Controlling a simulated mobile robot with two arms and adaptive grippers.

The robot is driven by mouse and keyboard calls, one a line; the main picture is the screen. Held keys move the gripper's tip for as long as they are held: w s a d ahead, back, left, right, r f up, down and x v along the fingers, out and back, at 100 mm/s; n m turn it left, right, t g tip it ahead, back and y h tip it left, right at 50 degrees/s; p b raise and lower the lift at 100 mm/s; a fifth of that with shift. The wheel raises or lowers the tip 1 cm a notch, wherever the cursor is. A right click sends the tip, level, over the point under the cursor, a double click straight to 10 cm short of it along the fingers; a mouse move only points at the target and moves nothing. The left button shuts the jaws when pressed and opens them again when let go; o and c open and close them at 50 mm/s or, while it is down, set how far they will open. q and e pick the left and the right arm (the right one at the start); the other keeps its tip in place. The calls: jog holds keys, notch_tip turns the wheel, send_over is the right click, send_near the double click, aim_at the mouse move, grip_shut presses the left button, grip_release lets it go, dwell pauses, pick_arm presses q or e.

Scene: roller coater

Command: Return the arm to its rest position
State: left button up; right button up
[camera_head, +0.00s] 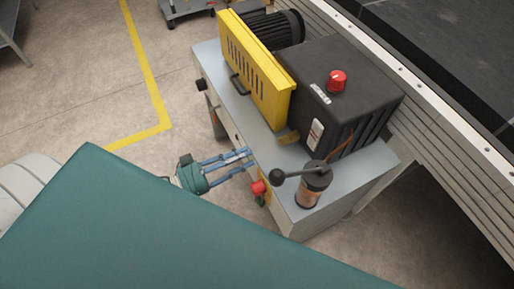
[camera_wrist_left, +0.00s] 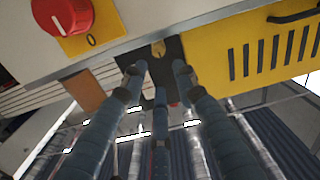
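My left gripper (camera_head: 248,160) is at the front edge of the grey machine cabinet (camera_head: 222,68), just left of a red knob (camera_head: 258,188). Its blue fingers are spread apart with nothing seen between them. The red knob also shows in the wrist view (camera_wrist_left: 62,15), on a yellow plate marked 0. Most of my left arm is hidden. My right gripper is not in view.
A yellow guard (camera_head: 255,68), a black box with a red button (camera_head: 337,80), and a lever pump (camera_head: 314,185) stand on the cabinet. Floor with a yellow line (camera_head: 145,70) is open at left.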

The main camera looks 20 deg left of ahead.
pick_arm(q)
jog(key=shift+s+a, duration=0.4)
jog(key=shift+s, duration=0.1)
jog(key=s+a+f+n+g+y, duration=0.1)
jog(key=s+a+f+g+y, duration=0.15)
jog(key=f, duration=0.75)
jog(key=s+a+f+n+g+y, duration=0.1)
jog(key=s+a+f+y, duration=0.25)
jog(key=f, duration=0.65)
jog(key=s+a+f+n+g+y, duration=0.15)
jog(key=f+y, duration=0.25)
jog(key=f, duration=0.6)
jog(key=s+d+f+g, duration=0.2)
jog(key=s+f, duration=0.2)
jog(key=s, duration=0.4)
jog(key=s+d+f+g, duration=0.2)
jog(key=s+f, duration=0.3)
jog(key=s, duration=0.3)
jog(key=s+d+f+g+y, duration=0.1)
jog(key=s+d+f+g, duration=0.2)
jog(key=s, duration=0.5)
jog(key=shift+s+f+m+g, duration=0.4)
jog(key=shift+f+g, duration=0.2)
jog(key=shift+f, duration=0.3)
jog(key=shift+d, duration=0.1)
